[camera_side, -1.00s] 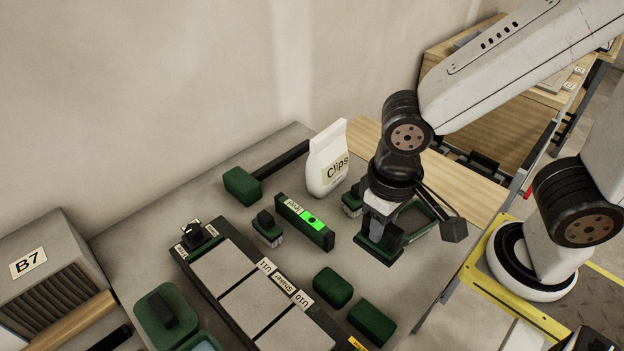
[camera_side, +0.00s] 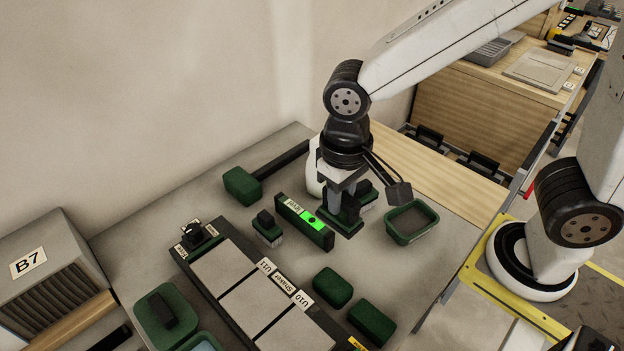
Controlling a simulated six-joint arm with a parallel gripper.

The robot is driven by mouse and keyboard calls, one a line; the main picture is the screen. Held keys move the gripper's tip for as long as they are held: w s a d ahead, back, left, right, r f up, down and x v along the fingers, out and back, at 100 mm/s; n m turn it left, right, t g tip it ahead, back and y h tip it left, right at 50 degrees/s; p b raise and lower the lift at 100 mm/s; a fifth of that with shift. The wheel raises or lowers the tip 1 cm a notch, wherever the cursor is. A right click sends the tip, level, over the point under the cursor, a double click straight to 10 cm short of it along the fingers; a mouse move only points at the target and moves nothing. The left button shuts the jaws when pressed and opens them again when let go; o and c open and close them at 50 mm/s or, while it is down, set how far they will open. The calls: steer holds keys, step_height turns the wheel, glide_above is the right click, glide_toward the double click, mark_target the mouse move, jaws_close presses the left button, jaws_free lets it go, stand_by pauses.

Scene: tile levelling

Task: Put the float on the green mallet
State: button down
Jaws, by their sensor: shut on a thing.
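The green mallet lies at the back of the grey table, with its green head (camera_side: 242,186) to the left and its black handle (camera_side: 282,158) pointing up and right. My gripper (camera_side: 343,203) is shut on the float (camera_side: 345,228), a flat dark green plate. The float is right of the mallet, beside the right end of the level, and looks to be held above the table. The jaws hide much of the float's handle.
A green level (camera_side: 305,222) stands left of the float. A small brush (camera_side: 268,229) is left of it. A green tub (camera_side: 411,222) sits right. The clips bag (camera_side: 313,180) is mostly hidden behind my gripper. Green blocks (camera_side: 333,287) and grey tiles (camera_side: 258,303) lie in front.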

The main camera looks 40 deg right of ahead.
steer(key=w+d, duration=0.3)
steer(key=w, duration=0.6)
steer(key=w+d, duration=0.3)
steer(key=w, duration=0.7)
steer(key=w+d, duration=0.4)
steer(key=w, duration=0.5)
steer(key=shift+w+f, duration=0.3)
steer(key=shift+w, duration=0.1)
steer(key=shift+a, duration=0.1)
glide_above(274, 162)
steer(key=shift+f, duration=5)
steer(key=shift+f, duration=0.15)
steer(key=shift+c, duration=2.4)
jaws_free()
